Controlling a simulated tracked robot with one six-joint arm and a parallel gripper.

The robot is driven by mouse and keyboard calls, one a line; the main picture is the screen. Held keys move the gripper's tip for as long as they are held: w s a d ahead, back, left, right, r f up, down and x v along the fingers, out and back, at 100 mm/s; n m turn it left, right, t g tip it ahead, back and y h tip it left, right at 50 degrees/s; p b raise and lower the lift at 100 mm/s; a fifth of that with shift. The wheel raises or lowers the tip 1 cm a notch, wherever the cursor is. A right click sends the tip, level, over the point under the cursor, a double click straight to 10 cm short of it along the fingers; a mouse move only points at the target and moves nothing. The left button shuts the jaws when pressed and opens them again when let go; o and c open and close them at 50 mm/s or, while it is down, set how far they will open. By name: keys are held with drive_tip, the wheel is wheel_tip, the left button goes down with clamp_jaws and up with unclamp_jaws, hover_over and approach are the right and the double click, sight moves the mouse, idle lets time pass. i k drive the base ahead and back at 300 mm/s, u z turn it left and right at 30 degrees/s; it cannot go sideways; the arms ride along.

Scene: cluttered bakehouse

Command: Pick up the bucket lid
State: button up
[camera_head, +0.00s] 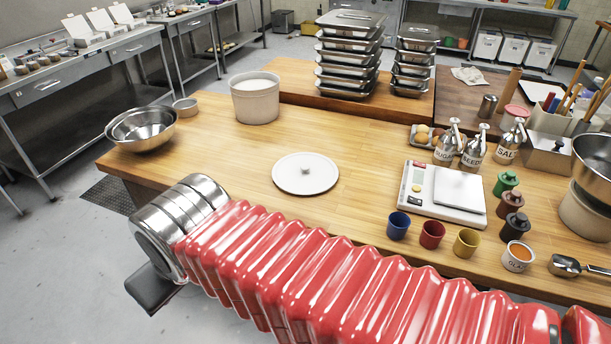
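The bucket lid (318,180) is a flat, round white disc with a small grey knob at its middle. It lies on the wooden worktop, near the centre of the view. A whitish bucket (255,102) stands behind it and to the left, filled with something white almost to the rim. My red ribbed arm crosses the foreground, in front of the lid and apart from it. At its left end are a metal collar and a dark block, which may be part of my gripper (152,289). No fingertips can be made out, and nothing held is visible.
A steel bowl (141,131) and a small round tin (186,108) stand to the left. Stacked trays (350,50) stand behind. A scale (443,192), small coloured cups and pump bottles crowd the right. The worktop around the lid is clear.

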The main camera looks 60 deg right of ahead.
sight(299, 173)
drive_tip(key=z, duration=0.05)
drive_tip(key=i, duration=1)
drive_tip(key=u, duration=0.05)
